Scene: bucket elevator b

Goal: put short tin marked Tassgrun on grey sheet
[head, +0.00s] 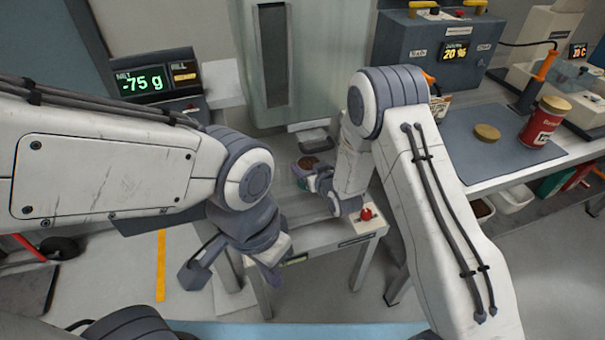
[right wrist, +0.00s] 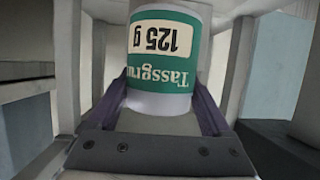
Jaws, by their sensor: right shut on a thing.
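The short tin marked Tassgrun (right wrist: 163,58) has a green label with "125 g" on a pale patch; its lettering is upside down in the right wrist view. In the head view its open top shows brown contents (head: 308,162). My right gripper (head: 314,174) is shut on the tin, with one finger on each side of it in the right wrist view (right wrist: 163,103). The grey sheet (head: 465,152) lies on the bench at the right, apart from the tin. My left gripper (head: 233,270) is open and empty, low in front of the small stand.
On the grey sheet stand a red tin (head: 543,122) and a round tan lid (head: 487,132). The sheet's front left part is clear. A small stand with a red button (head: 366,213) is below my right gripper.

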